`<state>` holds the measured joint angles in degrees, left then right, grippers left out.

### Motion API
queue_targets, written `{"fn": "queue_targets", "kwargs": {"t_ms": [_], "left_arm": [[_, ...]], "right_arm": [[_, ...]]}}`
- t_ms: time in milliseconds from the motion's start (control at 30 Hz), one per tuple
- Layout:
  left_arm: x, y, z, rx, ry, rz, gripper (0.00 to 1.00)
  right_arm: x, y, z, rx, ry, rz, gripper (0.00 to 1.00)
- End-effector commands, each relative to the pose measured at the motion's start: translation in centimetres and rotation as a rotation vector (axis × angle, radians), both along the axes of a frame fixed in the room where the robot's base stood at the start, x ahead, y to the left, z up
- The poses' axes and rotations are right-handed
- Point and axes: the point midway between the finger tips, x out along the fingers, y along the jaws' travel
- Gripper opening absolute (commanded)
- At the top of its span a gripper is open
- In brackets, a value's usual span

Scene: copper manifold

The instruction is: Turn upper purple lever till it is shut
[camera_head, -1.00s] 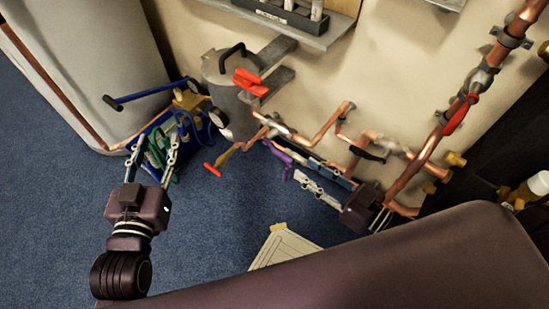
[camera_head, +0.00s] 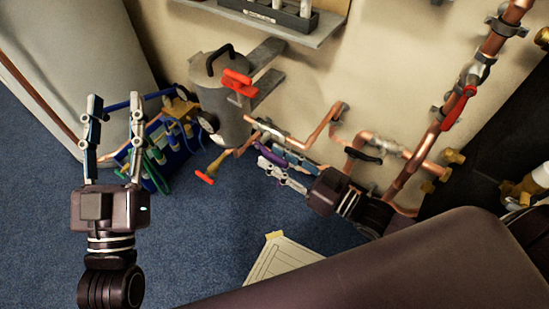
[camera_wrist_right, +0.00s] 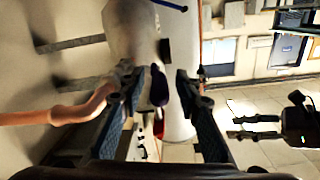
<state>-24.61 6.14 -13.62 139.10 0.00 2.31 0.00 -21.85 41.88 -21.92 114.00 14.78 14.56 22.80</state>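The purple lever (camera_head: 268,154) sits by the copper pipework at the wall, low in the middle of the head view. My right gripper (camera_head: 266,157) comes in from the right, its two fingers open with the lever between them. In the right wrist view, the dark purple lever (camera_wrist_right: 159,87) shows between the spread fingertips (camera_wrist_right: 156,82), with gaps on both sides. Most of the lever's mount is hidden behind the fingers. My left gripper (camera_head: 116,98) is open and empty in front of the blue crate.
A blue crate (camera_head: 172,159) with tools stands at the left by a grey canister (camera_head: 222,100). A yellow valve with a red handle (camera_head: 205,178) is left of my right gripper. Copper pipes (camera_head: 325,125) with a black lever (camera_head: 363,155) run along the wall.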

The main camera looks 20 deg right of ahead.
Motion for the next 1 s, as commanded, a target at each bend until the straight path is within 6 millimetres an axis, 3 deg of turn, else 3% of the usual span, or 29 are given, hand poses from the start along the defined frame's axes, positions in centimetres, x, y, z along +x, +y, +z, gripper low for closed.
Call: {"fn": "queue_targets", "kwargs": {"t_ms": [367, 667, 1000], "left_arm": [[-0.33, 0.01, 0.65, -0.009, -0.032, -0.001, 0.40], [-0.31, -0.02, 0.61, -0.008, -0.031, -0.002, 0.40], [-0.30, -0.02, 0.58, -0.009, -0.030, -0.003, 0.40]], "right_arm": [[0.37, 0.28, -0.01, -0.001, 0.001, 0.000, 0.31], [0.36, 0.27, -0.01, -0.001, 0.001, 0.000, 0.01], [0.34, 0.28, -0.01, 0.000, 0.001, 0.000, 0.00]]}}
